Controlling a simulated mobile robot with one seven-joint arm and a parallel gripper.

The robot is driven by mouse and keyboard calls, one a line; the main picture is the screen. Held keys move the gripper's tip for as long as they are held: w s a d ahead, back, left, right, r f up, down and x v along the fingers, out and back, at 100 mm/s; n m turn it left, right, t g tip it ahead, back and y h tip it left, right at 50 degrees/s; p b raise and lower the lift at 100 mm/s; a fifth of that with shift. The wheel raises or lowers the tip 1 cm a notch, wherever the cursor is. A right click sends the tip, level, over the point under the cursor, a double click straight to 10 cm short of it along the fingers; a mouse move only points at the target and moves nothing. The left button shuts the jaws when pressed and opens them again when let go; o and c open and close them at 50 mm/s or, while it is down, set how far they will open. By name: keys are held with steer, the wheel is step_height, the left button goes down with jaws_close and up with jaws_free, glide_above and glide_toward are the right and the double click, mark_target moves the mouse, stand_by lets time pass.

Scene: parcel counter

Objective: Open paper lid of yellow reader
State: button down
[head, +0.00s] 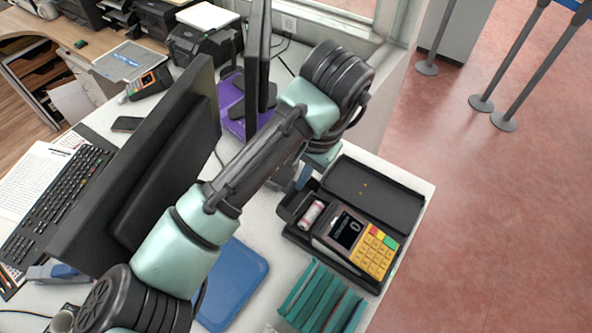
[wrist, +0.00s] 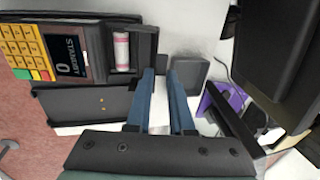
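A dark, shallow flap that looks like the paper lid (wrist: 190,73) stands swung out past the compartment's end. My gripper (wrist: 161,76) has its blue fingers apart, with white counter between them, near the flap. Whether a finger touches the flap I cannot tell.
The empty black tray part (head: 372,193) is beside the reader. Teal booklets (head: 318,298) and a blue folder (head: 232,285) lie nearby. A monitor (head: 150,170) and a purple stand (head: 238,105) are to the left. The counter's right edge drops to red floor.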

steer(key=shift+w+a+r+g+h+p, duration=0.2)
steer(key=shift+g+h+p, duration=0.25)
steer(key=shift+p, duration=0.55)
steer(key=shift+w+a+f+g+h+p, duration=0.4)
steer(key=shift+a+g+h+p, duration=0.1)
steer(key=shift+h+p, duration=0.4)
steer(key=c, duration=1.5)
jaws_free()
steer(key=shift+a+f, duration=0.1)
steer(key=o, duration=0.7)
steer(key=shift+c, duration=0.2)
step_height(320, 180, up, 13)
steer(key=p, duration=0.2)
steer(key=shift+w+a, duration=0.2)
